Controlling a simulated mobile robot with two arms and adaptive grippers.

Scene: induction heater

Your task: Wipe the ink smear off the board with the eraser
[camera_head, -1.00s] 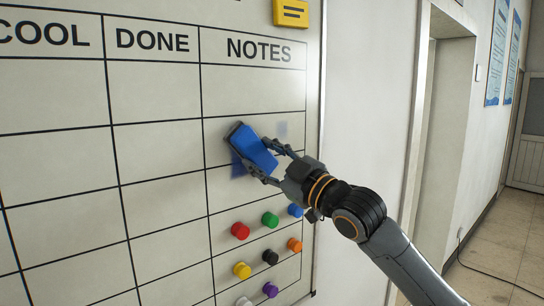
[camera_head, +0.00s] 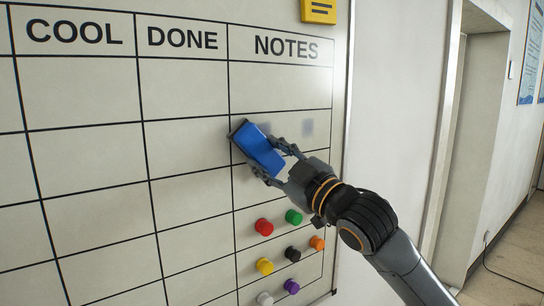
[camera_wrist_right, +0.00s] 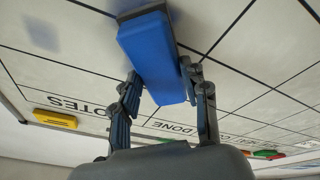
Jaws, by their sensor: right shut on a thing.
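The whiteboard (camera_head: 188,90) carries a black grid with COOL, DONE and NOTES headings. The blue eraser (camera_head: 260,150) with a dark pad is in the NOTES column, near its left line, tilted. It also shows in the right wrist view (camera_wrist_right: 150,52), pad side toward the board; whether it touches cannot be told for sure. My right gripper (camera_head: 268,158) is shut on the eraser, a finger on each side. Another faint patch is at the eraser's upper edge. The eraser hides the board behind it. My left gripper is out of view.
Several coloured magnets, among them a red one (camera_head: 264,227) and a green one (camera_head: 293,216), sit on the board below the eraser. A yellow block (camera_head: 319,10) is at the top edge. The wall and a doorway recess lie to the right.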

